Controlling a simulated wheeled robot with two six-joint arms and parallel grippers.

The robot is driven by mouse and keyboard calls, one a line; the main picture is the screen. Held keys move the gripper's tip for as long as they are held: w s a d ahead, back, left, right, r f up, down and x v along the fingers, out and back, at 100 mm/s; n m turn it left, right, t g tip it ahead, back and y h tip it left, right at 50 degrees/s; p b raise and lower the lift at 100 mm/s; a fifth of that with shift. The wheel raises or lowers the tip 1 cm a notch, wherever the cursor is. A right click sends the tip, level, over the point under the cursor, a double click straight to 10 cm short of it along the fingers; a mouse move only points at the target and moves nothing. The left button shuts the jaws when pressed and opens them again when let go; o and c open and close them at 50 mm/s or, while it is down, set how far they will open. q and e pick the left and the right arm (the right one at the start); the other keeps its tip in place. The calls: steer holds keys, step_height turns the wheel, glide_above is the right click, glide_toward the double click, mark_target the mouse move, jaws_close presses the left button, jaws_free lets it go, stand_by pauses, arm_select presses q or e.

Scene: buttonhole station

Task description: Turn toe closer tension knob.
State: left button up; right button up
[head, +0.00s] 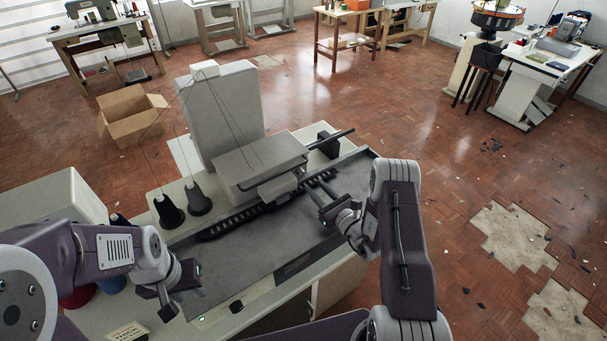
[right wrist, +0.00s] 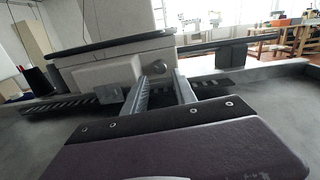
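The buttonhole machine (head: 260,165) stands on a grey-topped station. In the right wrist view, a small round grey knob (right wrist: 181,72) sits on the front of the pale machine housing (right wrist: 115,72), beyond the fingertips; I cannot tell for sure that it is the toe closer tension knob. My right gripper (head: 316,186) is at the machine's front right; in its wrist view the two fingers (right wrist: 160,82) are apart with nothing between them. The right fingertip is close to the knob in the picture; contact is not clear. My left gripper (head: 156,303) is open and empty at the table's front left.
A toothed dark strip (head: 245,218) runs along the machine's front. A dark bar (head: 330,138) sticks out at its right. Black thread cones (head: 168,211) stand at the left. The grey table top (head: 235,265) in front is clear. An open carton (head: 132,115) lies on the floor behind.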

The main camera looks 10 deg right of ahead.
mark_target(303, 174)
steer(key=p+x, duration=0.1)
steer(key=x, duration=0.6)
steer(key=shift+w+a+f, duration=0.1)
steer(key=shift+w+f, duration=0.05)
steer(key=shift+f, duration=0.05)
jaws_close()
arm_select(q)
steer(key=shift+w+a+r, duration=0.1)
steer(key=shift+w+r, duration=0.1)
steer(key=shift+r, duration=0.3)
steer(key=shift+f, duration=0.15)
arm_select(e)
steer(key=shift+m, duration=0.3)
steer(key=m+b, duration=0.2)
steer(key=m, duration=0.1)
steer(key=shift+f+m, duration=0.1)
steer(key=shift+m, duration=0.2)
arm_select(q)
step_height(303, 174, down, 3)
steer(key=shift+f+b, duration=0.15)
steer(key=shift+b, duration=0.7)
arm_select(e)
steer(key=m, duration=0.5)
